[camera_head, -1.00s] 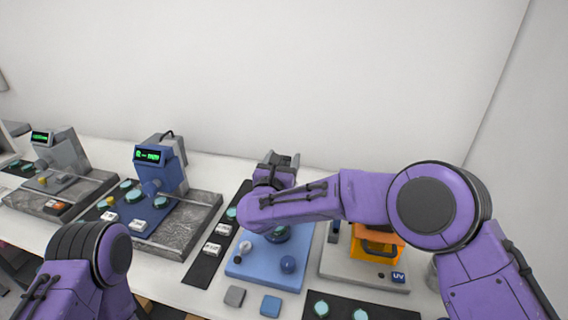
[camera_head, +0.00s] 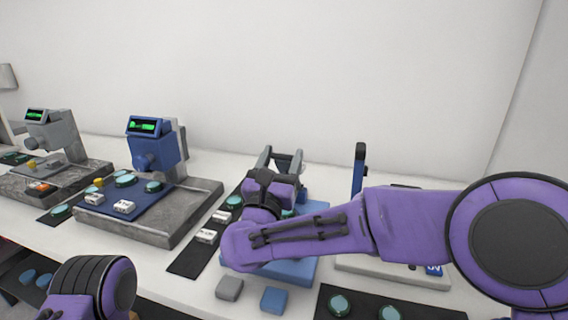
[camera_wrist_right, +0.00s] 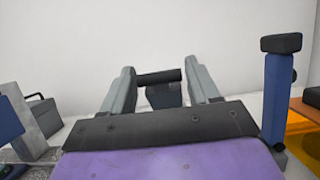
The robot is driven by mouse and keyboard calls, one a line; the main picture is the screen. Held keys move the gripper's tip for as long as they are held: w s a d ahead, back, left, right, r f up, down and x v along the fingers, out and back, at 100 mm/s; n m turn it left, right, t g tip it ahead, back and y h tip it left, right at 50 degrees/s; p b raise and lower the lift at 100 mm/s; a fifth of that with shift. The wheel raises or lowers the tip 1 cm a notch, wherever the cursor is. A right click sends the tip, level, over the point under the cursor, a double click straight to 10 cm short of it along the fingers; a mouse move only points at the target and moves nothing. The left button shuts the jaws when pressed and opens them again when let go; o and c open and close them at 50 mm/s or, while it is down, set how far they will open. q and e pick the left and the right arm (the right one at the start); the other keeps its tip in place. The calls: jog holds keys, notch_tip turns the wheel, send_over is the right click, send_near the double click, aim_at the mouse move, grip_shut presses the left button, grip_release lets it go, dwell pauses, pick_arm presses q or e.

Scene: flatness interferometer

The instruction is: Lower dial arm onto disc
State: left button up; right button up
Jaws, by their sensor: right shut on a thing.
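My right gripper (camera_head: 283,158) reaches over the blue base (camera_head: 302,270) of a station on the bench, its fingers pointing away toward the wall. A teal disc (camera_head: 290,213) shows only partly beside my right wrist. My forearm hides most of the base. Only part of my left arm shows at the lower left.
A blue post with a black top (camera_head: 360,170) stands close on the right. The orange block (camera_wrist_right: 305,122) is beside it. Left are a blue instrument (camera_head: 152,150) and a grey instrument (camera_head: 52,135). A grey pad (camera_head: 229,288) and a blue pad (camera_head: 273,299) lie in front.

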jog(key=shift+s+f, duration=0.1)
jog(key=shift+f, duration=0.25)
jog(key=o, duration=1.3)
jog(key=shift+c, duration=0.2)
jog(key=shift+o, duration=0.2)
jog(key=shift+w+d, duration=0.1)
jog(key=shift+w, duration=0.15)
jog(key=b+v, duration=0.2)
jog(key=v, duration=0.8)
jog(key=shift+s+b, duration=0.3)
jog(key=shift+b, duration=0.1)
jog(key=shift+f, duration=0.1)
jog(key=shift+c, duration=0.3)
